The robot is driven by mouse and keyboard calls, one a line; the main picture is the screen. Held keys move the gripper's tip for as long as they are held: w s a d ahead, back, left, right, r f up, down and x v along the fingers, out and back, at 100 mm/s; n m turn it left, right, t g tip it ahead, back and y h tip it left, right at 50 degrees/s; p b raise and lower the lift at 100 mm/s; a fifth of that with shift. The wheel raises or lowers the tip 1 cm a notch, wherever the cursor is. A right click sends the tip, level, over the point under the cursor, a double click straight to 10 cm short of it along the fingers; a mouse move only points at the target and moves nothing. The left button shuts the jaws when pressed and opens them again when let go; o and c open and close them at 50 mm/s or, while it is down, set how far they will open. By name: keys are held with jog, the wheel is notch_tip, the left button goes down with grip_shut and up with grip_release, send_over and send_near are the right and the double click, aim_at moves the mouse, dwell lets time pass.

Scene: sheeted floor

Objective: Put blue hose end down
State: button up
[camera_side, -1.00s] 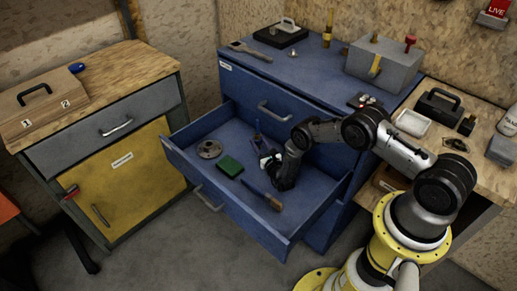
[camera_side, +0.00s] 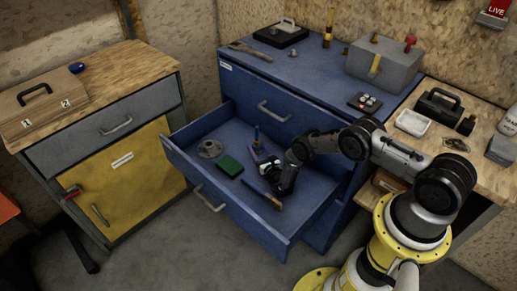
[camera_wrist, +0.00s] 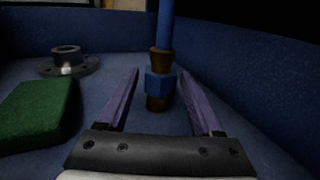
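The blue hose end (camera_wrist: 160,82), a blue hose with brass and blue fittings, stands upright in the wrist view with its brass tip low, near the drawer floor. It also shows as a small blue upright piece (camera_side: 256,138) in the open blue drawer (camera_side: 222,210). My gripper (camera_wrist: 159,72) is open, with its two purple fingers on either side of the hose end near the fingertips. Gaps show on both sides of it. In the side view my gripper (camera_side: 266,164) is low in the drawer, its fingers hard to make out. Whether the tip touches the floor is unclear.
A green block (camera_wrist: 38,112) and a round grey flange (camera_wrist: 67,62) lie left of my fingers. A brush-like tool (camera_side: 264,197) lies nearer the drawer front. The drawer wall (camera_wrist: 270,75) rises close on the right in the wrist view.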

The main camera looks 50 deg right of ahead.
dwell(0.3)
jog(key=shift+r, duration=0.2)
jog(key=v, duration=0.2)
jog(key=shift+s+a+f, duration=0.1)
jog(key=shift+s+a, duration=0.05)
jog(key=shift+s, duration=0.2)
notch_tip(320, 180, up, 7)
jog(key=shift+s, duration=0.1)
dwell(1.1)
